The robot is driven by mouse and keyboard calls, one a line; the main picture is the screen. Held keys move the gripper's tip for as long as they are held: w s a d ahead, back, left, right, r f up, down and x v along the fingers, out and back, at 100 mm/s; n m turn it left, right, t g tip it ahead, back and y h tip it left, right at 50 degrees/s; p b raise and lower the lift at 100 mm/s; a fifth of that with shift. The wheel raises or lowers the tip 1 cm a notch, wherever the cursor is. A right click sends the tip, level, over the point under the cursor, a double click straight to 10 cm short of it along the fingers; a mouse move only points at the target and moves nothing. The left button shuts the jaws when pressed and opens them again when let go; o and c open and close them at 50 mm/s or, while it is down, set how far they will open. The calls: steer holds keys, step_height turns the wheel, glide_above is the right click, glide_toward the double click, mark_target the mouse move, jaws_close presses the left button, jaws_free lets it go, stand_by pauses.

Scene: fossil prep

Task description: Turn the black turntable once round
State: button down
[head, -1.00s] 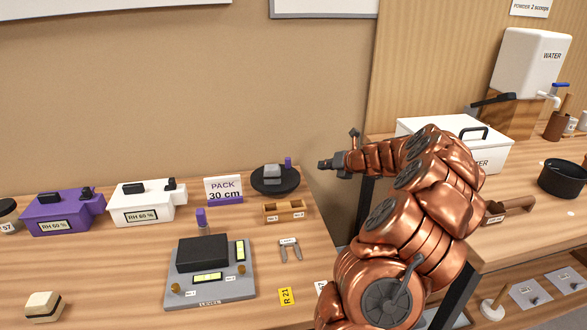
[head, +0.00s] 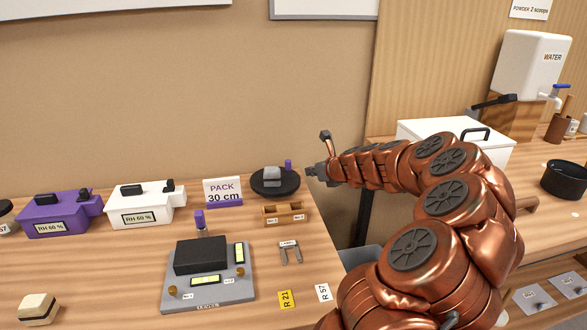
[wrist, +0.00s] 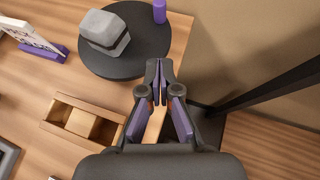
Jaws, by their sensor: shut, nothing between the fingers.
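The black turntable (head: 268,189) is a round disc at the back right of the left bench. It also fills the upper left of the wrist view (wrist: 88,66). My gripper (head: 310,171) is just right of the turntable. In the wrist view my gripper (wrist: 159,66) is shut and empty, its tips close to the turntable's right rim; contact cannot be told.
A wooden two-slot holder (head: 284,213) stands in front of the turntable, and the PACK 30 cm sign (head: 223,189) is to its left. The bench's right edge is close by, with a gap before the right bench (head: 480,238). A dark post (wrist: 268,90) rises right of my gripper.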

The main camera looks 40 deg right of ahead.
glide_toward(289, 168)
steer(key=x, duration=0.3)
steer(key=f+x, duration=0.1)
steer(key=shift+d+f, duration=0.1)
steer(key=shift+d, duration=0.05)
steer(key=shift+w+d, duration=0.15)
steer(key=shift+w, duration=1)
